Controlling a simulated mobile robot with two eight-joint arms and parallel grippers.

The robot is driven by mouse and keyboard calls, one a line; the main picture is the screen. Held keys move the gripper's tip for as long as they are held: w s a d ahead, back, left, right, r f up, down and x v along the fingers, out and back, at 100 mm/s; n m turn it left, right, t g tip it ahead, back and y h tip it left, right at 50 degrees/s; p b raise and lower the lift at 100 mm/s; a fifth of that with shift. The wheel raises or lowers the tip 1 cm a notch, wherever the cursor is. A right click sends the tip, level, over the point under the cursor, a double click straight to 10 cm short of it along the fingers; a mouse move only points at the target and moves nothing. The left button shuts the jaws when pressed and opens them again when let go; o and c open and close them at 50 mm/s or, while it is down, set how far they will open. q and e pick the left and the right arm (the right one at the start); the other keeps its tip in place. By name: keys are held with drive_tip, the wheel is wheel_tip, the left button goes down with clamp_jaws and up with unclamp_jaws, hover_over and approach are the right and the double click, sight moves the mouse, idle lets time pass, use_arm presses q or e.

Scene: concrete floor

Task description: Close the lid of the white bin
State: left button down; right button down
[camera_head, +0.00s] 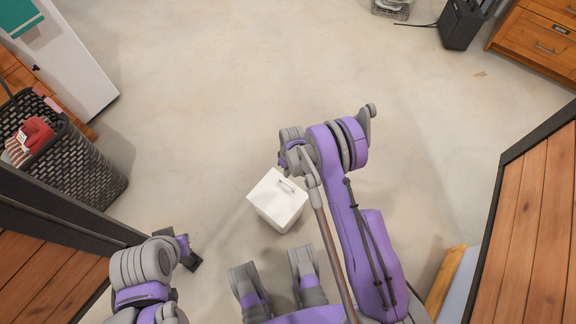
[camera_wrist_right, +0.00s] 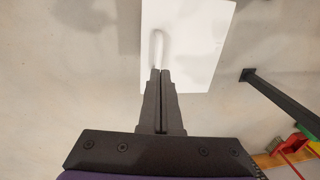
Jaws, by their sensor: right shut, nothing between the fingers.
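The white bin (camera_head: 273,212) stands on the concrete floor in the middle of the head view. Its white lid appears to lie flat across the top, with a small curved handle on it. In the right wrist view the lid (camera_wrist_right: 195,40) fills the upper middle. My right gripper (camera_wrist_right: 160,72) is shut and empty, its fingertips at the near end of the handle; whether they touch cannot be told. In the head view my right arm hides most of that gripper. My left gripper (camera_head: 192,262) is low at the left, apart from the bin; its jaws are unclear.
A dark woven basket (camera_head: 85,165) with clothes stands at the left. Wooden-topped surfaces flank me, one at the lower left and one (camera_head: 540,220) at the right. A wooden drawer unit (camera_head: 540,40) is at the upper right.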

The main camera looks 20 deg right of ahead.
sight(286, 183)
use_arm(q)
drive_tip(key=shift+f+b, duration=0.35)
drive_tip(key=shift+f, duration=0.25)
use_arm(e)
drive_tip(key=f, duration=0.5)
drive_tip(key=shift+s+a+f, duration=0.15)
drive_tip(key=shift+a+f, duration=0.1)
drive_tip(key=shift+f, duration=0.05)
use_arm(q)
drive_tip(key=shift+f, duration=0.1)
use_arm(e)
drive_tip(key=shift+f, duration=0.1)
